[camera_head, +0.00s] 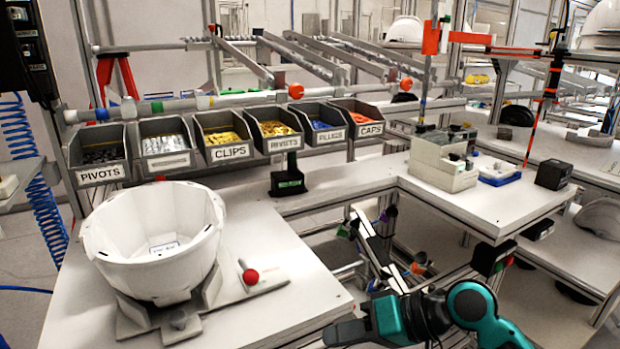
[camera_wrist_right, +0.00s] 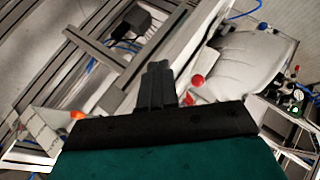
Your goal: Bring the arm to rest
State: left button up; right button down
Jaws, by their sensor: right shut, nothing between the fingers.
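My right arm comes in at the bottom of the head view, teal and black, with its dark gripper (camera_head: 345,332) low beside the front edge of the left table. In the right wrist view the two dark fingers (camera_wrist_right: 157,85) are together with nothing between them. A white helmet shell (camera_head: 150,245) sits open side up in a grey fixture (camera_head: 215,298) on the left table, apart from the gripper. The shell also shows in the right wrist view (camera_wrist_right: 248,62). My left gripper is not in view.
Labelled bins hold small parts along the back, among them the clips bin (camera_head: 228,152). A red knob (camera_head: 250,277) stands beside the fixture. The right table (camera_head: 490,205) carries a grey box (camera_head: 440,165). The left table's (camera_head: 295,285) front right is bare.

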jog(key=s+d+f+t+h, duration=0.1)
jog(key=s+d+f+h, duration=0.45)
jog(key=s+f, duration=0.5)
jog(key=s+d+f+h, duration=0.1)
jog(key=s+d+h, duration=0.5)
jog(key=s+d, duration=0.35)
jog(key=w+a+f+t+y, duration=0.2)
jog(key=w+f+t, duration=0.4)
jog(key=f, duration=0.3)
jog(key=shift+w+a+f+t, duration=0.2)
jog(key=shift+w+a+t, duration=0.2)
jog(key=shift+w+a, duration=0.2)
